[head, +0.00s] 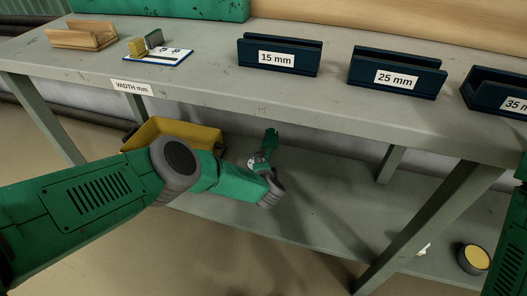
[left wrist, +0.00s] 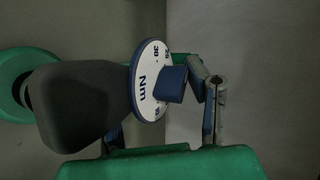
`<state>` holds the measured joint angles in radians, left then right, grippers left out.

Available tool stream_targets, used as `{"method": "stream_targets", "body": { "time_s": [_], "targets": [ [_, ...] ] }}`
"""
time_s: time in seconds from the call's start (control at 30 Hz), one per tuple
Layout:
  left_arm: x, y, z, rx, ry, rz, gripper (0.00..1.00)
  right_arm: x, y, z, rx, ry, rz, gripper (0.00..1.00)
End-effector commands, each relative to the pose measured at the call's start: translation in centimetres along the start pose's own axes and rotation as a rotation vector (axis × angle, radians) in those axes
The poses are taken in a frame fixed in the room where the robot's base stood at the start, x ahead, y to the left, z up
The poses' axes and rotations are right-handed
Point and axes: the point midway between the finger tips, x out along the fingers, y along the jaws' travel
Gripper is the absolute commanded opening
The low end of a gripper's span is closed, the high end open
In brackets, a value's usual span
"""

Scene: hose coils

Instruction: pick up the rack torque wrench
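The torque wrench (left wrist: 148,92) shows in the left wrist view as a round white dial marked "Nm" with a blue rim and blue block, beside a dark grey grip-like body (left wrist: 80,105). My left gripper (left wrist: 192,70) has one jointed finger at the right of the dial, close to the blue block; the other finger is mostly hidden behind the dial and dark body. I cannot tell whether the fingers touch the wrench. In the head view my left gripper (head: 269,146) is below the tabletop, above the lower shelf, with a small whitish part beside it. My right gripper is out of view.
The workbench top (head: 200,62) holds dark blue holders labelled 15 mm (head: 279,57), 25 mm (head: 396,76) and 35 mm (head: 498,96). A yellow bin (head: 180,130) is behind my left arm. A tin (head: 474,259) stands lower right. Bench legs (head: 425,225) flank the lower shelf (head: 330,185).

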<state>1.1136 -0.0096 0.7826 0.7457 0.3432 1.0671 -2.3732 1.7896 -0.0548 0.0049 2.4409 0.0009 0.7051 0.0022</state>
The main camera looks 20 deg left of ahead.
Motion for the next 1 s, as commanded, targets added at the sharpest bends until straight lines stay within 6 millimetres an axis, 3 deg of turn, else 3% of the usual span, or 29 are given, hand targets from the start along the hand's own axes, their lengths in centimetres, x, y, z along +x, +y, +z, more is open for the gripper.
{"method": "stream_targets", "body": {
  "time_s": [0.47, 0.63, 0.9, 1.0],
  "targets": [
    [-0.6, 0.9, -0.5, 0.001, 0.011, 0.022, 0.0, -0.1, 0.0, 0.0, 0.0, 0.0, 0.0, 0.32],
    [-1.1, 0.1, -0.5, 0.002, 0.011, 0.023, 0.0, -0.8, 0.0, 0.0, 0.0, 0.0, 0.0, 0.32],
    [-2.5, -2.8, -0.5, 0.003, 0.011, 0.017, 0.0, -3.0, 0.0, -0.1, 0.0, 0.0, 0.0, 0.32],
    [-4.2, -1.9, -0.5, 0.004, 0.011, 0.018, 0.0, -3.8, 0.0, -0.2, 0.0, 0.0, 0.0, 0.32]
  ]
}}
